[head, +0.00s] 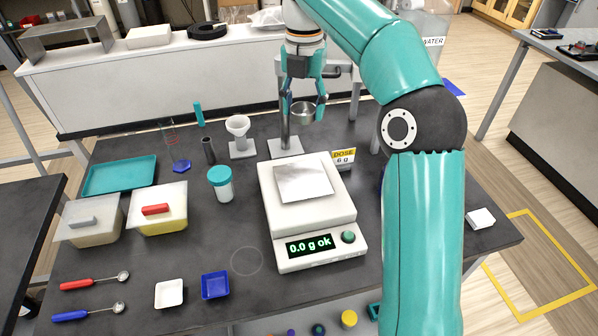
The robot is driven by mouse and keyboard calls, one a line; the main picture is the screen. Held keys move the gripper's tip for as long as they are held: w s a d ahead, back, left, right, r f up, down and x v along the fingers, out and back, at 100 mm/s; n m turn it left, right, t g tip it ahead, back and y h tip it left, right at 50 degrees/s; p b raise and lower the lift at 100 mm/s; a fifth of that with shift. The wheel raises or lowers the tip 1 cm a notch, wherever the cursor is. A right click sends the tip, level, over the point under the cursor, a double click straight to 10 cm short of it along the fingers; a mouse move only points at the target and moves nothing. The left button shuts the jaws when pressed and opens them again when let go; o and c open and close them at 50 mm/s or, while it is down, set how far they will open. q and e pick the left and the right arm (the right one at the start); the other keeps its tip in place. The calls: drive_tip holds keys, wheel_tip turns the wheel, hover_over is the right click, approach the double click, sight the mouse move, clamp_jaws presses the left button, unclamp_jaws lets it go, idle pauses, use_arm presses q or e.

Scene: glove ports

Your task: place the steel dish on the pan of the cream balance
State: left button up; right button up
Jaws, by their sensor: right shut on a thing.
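The cream balance (283,222) stands on the dark table, right of the middle. Its square steel pan (303,182) is bare and its display reads "0.0 g ok". My right gripper (305,103) is shut on the small steel dish (302,114) and holds it in the air beyond the balance, by the grey post. The dish looks roughly level. What is inside it is too small to tell. My left gripper is not in view.
A grey post (285,128) stands behind the balance, with a "DOSE 6 g" sign (344,157) to its right. A teal-lidded jar (220,184) is left of the balance. Lidded tubs (175,220), spoons (95,281) and small trays (215,285) lie further left.

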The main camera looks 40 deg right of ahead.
drive_tip(key=b, duration=0.2)
hover_over(303, 179)
wheel_tip(303, 179, down, 13)
drive_tip(key=shift+r, duration=0.2)
drive_tip(key=shift+f+b, duration=0.3)
drive_tip(key=shift+f, duration=2.35)
drive_tip(key=o, duration=1.1)
drive_tip(key=shift+f, duration=0.1)
wheel_tip(303, 179, up, 12)
drive_tip(key=p, duration=0.1)
